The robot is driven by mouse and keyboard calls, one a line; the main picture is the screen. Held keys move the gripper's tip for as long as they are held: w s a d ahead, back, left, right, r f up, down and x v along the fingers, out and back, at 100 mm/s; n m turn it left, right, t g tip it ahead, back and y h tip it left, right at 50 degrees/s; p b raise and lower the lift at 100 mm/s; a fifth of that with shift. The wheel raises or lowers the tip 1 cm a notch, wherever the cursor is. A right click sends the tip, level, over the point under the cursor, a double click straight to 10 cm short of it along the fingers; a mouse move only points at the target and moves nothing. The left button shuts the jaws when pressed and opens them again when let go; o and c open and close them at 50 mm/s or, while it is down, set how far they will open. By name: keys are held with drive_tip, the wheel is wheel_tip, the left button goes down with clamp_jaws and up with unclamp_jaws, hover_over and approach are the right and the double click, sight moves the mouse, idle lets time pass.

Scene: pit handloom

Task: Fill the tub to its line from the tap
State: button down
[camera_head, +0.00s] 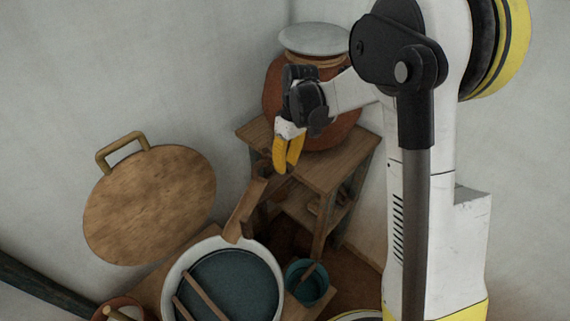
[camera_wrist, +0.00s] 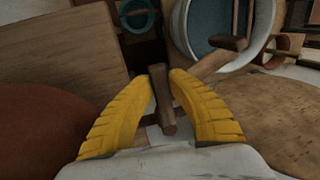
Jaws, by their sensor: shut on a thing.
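A round tub (camera_head: 175,270) with a white rim and a dark blue-teal inside stands low at the bottom; its rim also shows in the wrist view (camera_wrist: 182,25). Wooden sticks lie across its mouth. I cannot make out its fill line or any running water. A wooden spout-like piece (camera_head: 245,210) slopes down to the tub's far rim. My gripper (camera_head: 287,158), with yellow fingers, is above the upper end of this wood. In the wrist view, my gripper (camera_wrist: 164,78) is shut on a short wooden handle (camera_wrist: 168,120), seemingly the tap's.
A clay jar (camera_head: 340,135) with a grey lid (camera_head: 315,39) stands on a wooden stand (camera_head: 325,172) behind my gripper. A teal bowl (camera_head: 323,289) sits right of the tub. A round wooden board (camera_head: 150,205) with a handle leans on the wall at left.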

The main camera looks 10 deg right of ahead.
drive_tip(key=c, duration=1.3)
unclamp_jaws()
drive_tip(key=shift+o, duration=0.2)
wheel_tip(320, 180, up, 12)
drive_tip(key=w+d, duration=0.1)
drive_tip(key=d, duration=0.1)
drive_tip(key=shift+w, duration=0.2)
drive_tip(key=shift+f, duration=0.1)
drive_tip(key=s+d+f+m+t+h+b, duration=0.1)
drive_tip(key=s+m+t+b, duration=0.1)
drive_tip(key=s, duration=0.8)
drive_tip(key=s+d+f+m+t+b, duration=0.1)
drive_tip(key=s+m+t, duration=0.4)
drive_tip(key=s, duration=0.6)
drive_tip(key=shift+d+t+h+b, duration=0.45)
drive_tip(key=shift+t+b, duration=0.25)
drive_tip(key=shift+b, duration=0.55)
